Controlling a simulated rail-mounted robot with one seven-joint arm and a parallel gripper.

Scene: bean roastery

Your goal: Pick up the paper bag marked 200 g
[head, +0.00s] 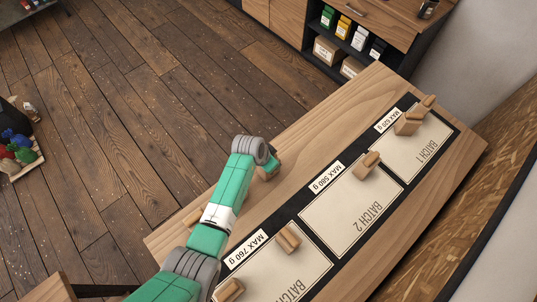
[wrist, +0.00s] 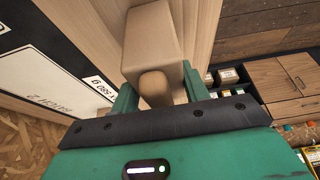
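My gripper (head: 272,163) is low over the near-left edge of the wooden table in the head view, beside the Batch 2 card. No weight mark shows on this bag. No 200 g mark is readable.
The dark mat (head: 320,208) holds three cards labelled MAX 760 g (head: 245,250), MAX 580 g (head: 327,177) and MAX 520 g (head: 387,121). Another brown piece (head: 193,217) lies left of my arm. The table's far-left strip (head: 345,115) is clear. A shelf cabinet (head: 385,30) stands beyond.

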